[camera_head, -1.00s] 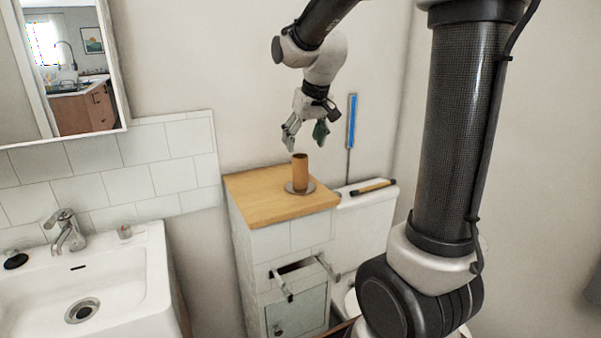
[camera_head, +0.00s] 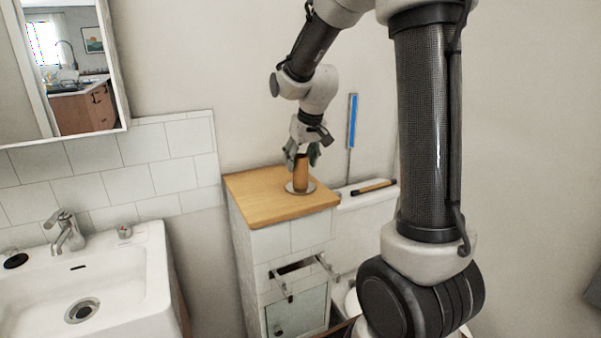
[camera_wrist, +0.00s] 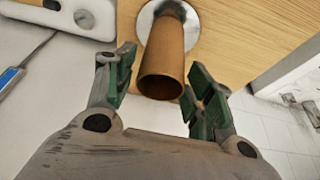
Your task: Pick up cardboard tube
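The cardboard tube (camera_head: 301,175) is brown and stands upright on a round metal plate (camera_head: 311,187) on the wooden cabinet top. In the wrist view the tube (camera_wrist: 163,55) shows its open end toward me, with the metal plate (camera_wrist: 190,26) behind it. My gripper (camera_head: 302,160) is at the top of the tube, coming from above. In the wrist view my gripper (camera_wrist: 160,85) is open, with one green-padded finger on each side of the tube. A gap shows on both sides near the tube's end.
The wooden top (camera_head: 262,205) is otherwise clear. To the right are a white cistern (camera_head: 368,210) with a dark-and-tan stick (camera_head: 373,187) on it, and a blue-handled tool (camera_head: 352,122) at the wall. A sink (camera_head: 90,285) stands left.

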